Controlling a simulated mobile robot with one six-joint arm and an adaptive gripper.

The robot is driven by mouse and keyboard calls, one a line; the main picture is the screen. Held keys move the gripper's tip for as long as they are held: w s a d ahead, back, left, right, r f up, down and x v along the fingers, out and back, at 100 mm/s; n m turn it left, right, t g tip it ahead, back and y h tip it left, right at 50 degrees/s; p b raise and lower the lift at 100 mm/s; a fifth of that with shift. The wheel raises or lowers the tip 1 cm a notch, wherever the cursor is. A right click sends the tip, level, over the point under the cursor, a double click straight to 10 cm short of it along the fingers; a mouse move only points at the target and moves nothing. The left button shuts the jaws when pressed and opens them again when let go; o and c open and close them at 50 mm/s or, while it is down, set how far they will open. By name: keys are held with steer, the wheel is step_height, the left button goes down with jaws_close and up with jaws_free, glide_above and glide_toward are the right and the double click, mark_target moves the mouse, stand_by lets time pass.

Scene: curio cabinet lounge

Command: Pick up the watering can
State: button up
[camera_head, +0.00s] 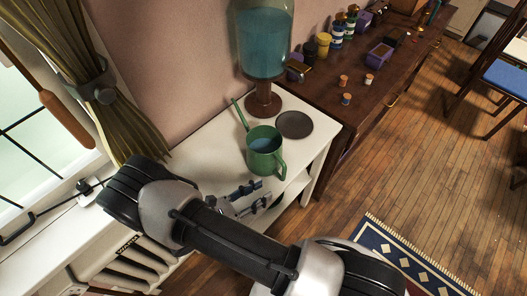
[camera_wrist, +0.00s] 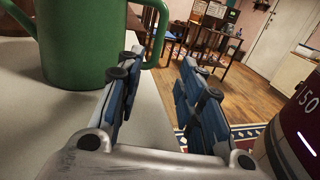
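The green watering can (camera_head: 262,152) stands upright on the white counter, its thin spout toward the back left and its handle toward the front right. In the wrist view the can (camera_wrist: 83,45) fills the upper left, and its handle (camera_wrist: 162,28) lines up with the gap between my fingers. My gripper (camera_head: 262,192) is open just in front of the can, low over the counter. In the wrist view my gripper (camera_wrist: 160,62) shows two separated fingers with nothing clamped. I cannot tell whether the handle's lower end is between the fingertips or just beyond them.
The white counter (camera_head: 212,150) also holds a dark round plate (camera_head: 295,125) and a large glass jar (camera_head: 263,40) behind the can. A dark wooden cabinet (camera_head: 330,92) with small bottles adjoins at the back right. A dark red barrel-like object (camera_wrist: 296,110) stands at right.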

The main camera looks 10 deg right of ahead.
steer(key=b+x, duration=0.1)
steer(key=x, duration=0.7)
steer(key=shift+w+f+b, duration=0.1)
steer(key=shift+w+b, duration=0.15)
steer(key=shift+b, duration=0.05)
steer(key=shift+c, duration=0.5)
steer(key=shift+a, duration=0.1)
jaws_close()
